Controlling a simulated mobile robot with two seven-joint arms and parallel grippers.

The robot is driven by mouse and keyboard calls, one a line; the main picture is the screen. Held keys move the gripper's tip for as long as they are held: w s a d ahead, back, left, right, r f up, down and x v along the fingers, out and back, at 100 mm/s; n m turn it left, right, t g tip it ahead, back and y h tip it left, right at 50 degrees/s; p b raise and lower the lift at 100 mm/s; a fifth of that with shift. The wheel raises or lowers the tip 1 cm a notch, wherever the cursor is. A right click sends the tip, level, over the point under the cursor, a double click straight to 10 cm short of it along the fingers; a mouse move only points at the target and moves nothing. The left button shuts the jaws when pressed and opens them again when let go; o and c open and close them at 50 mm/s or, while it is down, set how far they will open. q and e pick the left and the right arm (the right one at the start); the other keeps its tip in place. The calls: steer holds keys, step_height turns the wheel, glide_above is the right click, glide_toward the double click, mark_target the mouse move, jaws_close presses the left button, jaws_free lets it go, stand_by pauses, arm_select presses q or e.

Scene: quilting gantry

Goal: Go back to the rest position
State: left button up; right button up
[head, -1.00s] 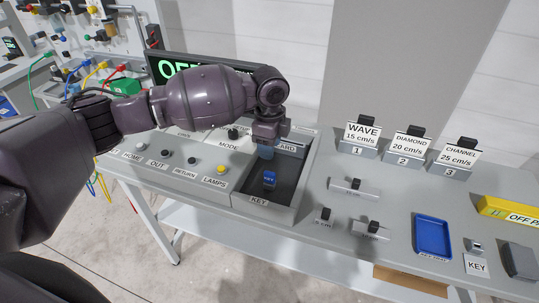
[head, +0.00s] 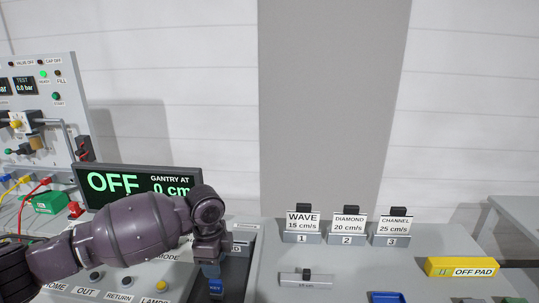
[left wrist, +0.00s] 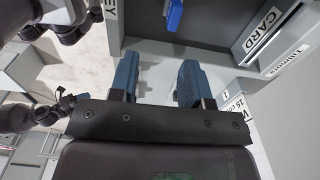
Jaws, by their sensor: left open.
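My left gripper (head: 209,268) hangs over the recessed bay of the grey console, fingers down. In the left wrist view its two blue fingers (left wrist: 158,80) stand apart with nothing between them. A blue key (head: 215,287) is in the bay just below the gripper in the head view. In the left wrist view the key (left wrist: 174,15) shows beyond the fingertips, clear of them. What seems to be my right arm shows at the left of the left wrist view, its gripper (left wrist: 66,101) too small to read.
The display (head: 137,187) reading OFF stands close behind my left arm. Card holders labelled WAVE (head: 302,228), DIAMOND (head: 347,230) and CHANNEL (head: 391,231) stand to the right. A yellow OFF PAD block (head: 461,267) lies farther right. The air above the console is free.

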arm_select(q)
steer(key=s+d+f+n+t+h, duration=0.1)
steer(key=s+d+f+n+h, duration=0.2)
steer(key=s, duration=0.5)
steer(key=s+d+f+n+t, duration=0.1)
steer(key=s+d+f+n, duration=0.1)
steer(key=s+f, duration=0.45)
steer(key=s+a+n+t+y, duration=0.2)
steer(key=s+a+n+y, duration=0.2)
steer(key=s+a+n, duration=1.15)
steer(key=w+a+f+m+t+b, duration=0.1)
steer(key=w+f+m+t, duration=0.2)
steer(key=f, duration=0.8)
steer(key=shift+w+a+f+t+b, duration=0.3)
steer(key=shift+w+t, duration=0.7)
steer(key=shift+t, duration=1.3)
steer(key=shift+d, duration=0.1)
steer(key=shift+s, duration=0.1)
